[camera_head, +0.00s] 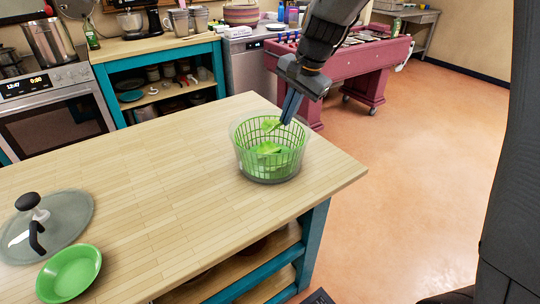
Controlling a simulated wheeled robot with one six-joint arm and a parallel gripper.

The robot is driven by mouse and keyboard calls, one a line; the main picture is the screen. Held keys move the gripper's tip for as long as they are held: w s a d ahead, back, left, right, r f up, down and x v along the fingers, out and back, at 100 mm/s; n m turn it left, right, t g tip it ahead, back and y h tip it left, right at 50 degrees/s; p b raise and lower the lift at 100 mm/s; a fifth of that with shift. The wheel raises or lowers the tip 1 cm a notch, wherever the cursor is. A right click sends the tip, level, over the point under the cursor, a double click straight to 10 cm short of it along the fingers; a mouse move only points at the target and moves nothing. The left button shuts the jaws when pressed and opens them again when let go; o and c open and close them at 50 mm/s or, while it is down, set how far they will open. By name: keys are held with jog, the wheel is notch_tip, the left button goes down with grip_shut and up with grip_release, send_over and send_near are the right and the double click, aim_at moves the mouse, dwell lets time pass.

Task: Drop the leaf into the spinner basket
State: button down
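The spinner basket (242,150) is a green slotted basket inside a clear bowl, standing upright near the right corner of the wooden table. My gripper (288,119) points down over the basket's right rear rim. A light green leaf (270,125) shows beside the fingertips at about rim height; I cannot tell whether the fingers touch it. More green leaf (267,148) lies lower inside the basket. The two fingers look close together, but whether they are shut is unclear at this size.
A clear lid (65,222) with a black knob and crank lies at the table's left, next to an empty green bowl (69,273). The wooden tabletop (165,190) between them and the basket is clear. A red foosball table (360,65) stands behind.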

jog(key=shift+f+b, duration=0.35)
jog(key=shift+f, duration=0.3)
jog(key=c, duration=2)
grip_release()
jog(key=shift+r, duration=0.1)
jog(key=b+v, duration=0.1)
jog(key=v, duration=0.6)
jog(key=shift+s+d+r, duration=0.1)
jog(key=shift+s+r, duration=0.05)
jog(key=shift+r, duration=0.15)
